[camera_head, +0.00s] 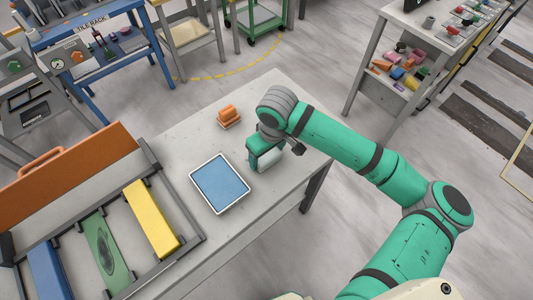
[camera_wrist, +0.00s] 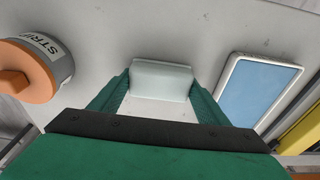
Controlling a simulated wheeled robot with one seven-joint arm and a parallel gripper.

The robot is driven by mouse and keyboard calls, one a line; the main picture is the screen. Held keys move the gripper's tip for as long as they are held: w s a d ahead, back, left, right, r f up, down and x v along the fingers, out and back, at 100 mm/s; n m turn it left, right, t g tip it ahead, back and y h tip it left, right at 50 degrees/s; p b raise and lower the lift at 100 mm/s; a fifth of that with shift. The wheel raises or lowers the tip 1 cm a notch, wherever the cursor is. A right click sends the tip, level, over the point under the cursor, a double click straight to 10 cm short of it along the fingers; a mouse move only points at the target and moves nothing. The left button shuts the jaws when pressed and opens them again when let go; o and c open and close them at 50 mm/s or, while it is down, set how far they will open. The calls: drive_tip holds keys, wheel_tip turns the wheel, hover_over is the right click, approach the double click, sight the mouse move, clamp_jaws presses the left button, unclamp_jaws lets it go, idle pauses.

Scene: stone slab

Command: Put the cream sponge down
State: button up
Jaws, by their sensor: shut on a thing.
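The cream sponge is a pale, off-white block (camera_wrist: 161,80) between my two green fingers in the wrist view. In the head view it shows as a small pale block (camera_head: 269,160) at my gripper (camera_head: 260,157). My gripper is shut on it, low over the stone slab (camera_head: 190,141), right of the blue-topped tray (camera_head: 220,184). I cannot tell whether the sponge touches the slab.
An orange item (camera_head: 229,116) stands on the slab behind the tray. In the wrist view, a grey labelled canister with an orange top (camera_wrist: 38,65) is close at left. A rack with yellow (camera_head: 151,218), green and blue strips fills the left. Bare slab lies around the tray.

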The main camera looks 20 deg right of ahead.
sight(270, 158)
drive_tip(key=shift+f, duration=0.15)
drive_tip(key=o, duration=1.4)
drive_tip(key=r, duration=0.4)
drive_tip(key=s+r, duration=0.1)
drive_tip(key=r, duration=0.7)
drive_tip(key=shift+s+d+r, duration=0.1)
drive_tip(key=shift+s+d, duration=0.2)
drive_tip(key=shift+s, duration=0.05)
drive_tip(key=shift+a, duration=0.1)
